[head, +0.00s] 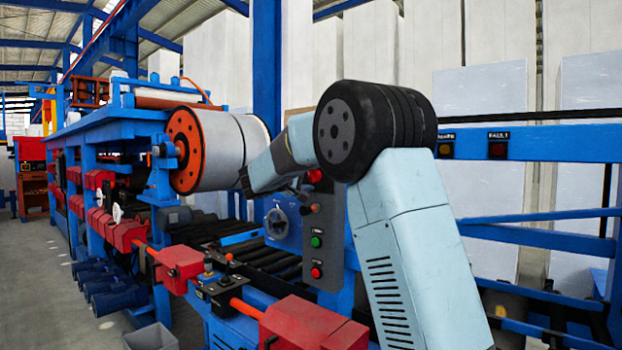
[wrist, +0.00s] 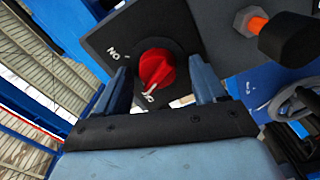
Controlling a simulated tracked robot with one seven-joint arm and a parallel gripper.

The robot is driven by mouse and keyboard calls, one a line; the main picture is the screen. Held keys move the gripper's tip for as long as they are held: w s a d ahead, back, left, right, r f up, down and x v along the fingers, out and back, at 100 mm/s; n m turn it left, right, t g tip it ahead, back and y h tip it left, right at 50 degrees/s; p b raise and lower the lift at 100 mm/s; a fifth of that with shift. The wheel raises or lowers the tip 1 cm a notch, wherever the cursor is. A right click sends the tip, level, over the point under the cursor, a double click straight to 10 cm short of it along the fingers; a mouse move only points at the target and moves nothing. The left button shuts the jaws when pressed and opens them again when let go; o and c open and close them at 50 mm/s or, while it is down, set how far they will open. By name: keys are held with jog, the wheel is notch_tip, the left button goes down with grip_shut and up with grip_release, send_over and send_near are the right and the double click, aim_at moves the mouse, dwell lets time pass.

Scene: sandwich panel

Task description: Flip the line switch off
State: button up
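The line switch is a red rotary knob (wrist: 156,70) on a dark plate (wrist: 128,32) in the wrist view. An "ON" label appears upside down at its upper left. A second label below it is partly hidden, and the knob's white mark points down towards it. My gripper (wrist: 161,82) is open, with one blue-grey finger on each side of the knob. I cannot tell whether the fingers touch it. In the head view, the red knob (head: 315,176) shows at the top of the grey control panel (head: 329,222), partly behind my arm, and my gripper is not clear there.
A black knob on an orange stem (wrist: 285,38) sticks out to the right of the switch. A grey handwheel (wrist: 294,102) lies at the right. Lower on the panel are a green button (head: 316,241) and a red button (head: 316,272). A large roll (head: 222,150) stands left of my arm.

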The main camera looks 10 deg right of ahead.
jog(key=c, duration=1)
jog(key=shift+f+n, duration=0.2)
jog(key=shift+n, duration=1.8)
jog(key=o, duration=1)
jog(key=shift+r, duration=0.1)
jog(key=v, duration=1.3)
jog(key=shift+s+a, duration=0.25)
jog(key=shift+a, duration=0.1)
